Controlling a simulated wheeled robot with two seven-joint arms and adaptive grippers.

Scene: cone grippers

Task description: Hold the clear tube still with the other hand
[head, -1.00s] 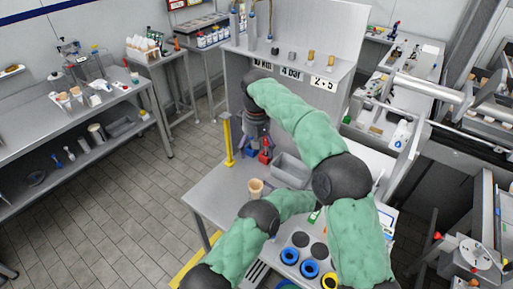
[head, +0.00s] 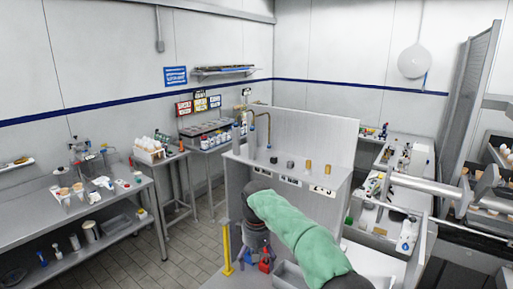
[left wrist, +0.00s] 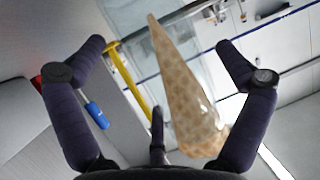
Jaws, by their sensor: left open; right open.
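In the left wrist view a waffle cone (left wrist: 177,90) shows between the spread dark fingers of my left gripper (left wrist: 158,72), its tip toward the top. I see a gap between the cone and the fingertips.
A loaded side table (head: 100,200) stands at the left. Tiled floor (head: 190,255) lies free between them.

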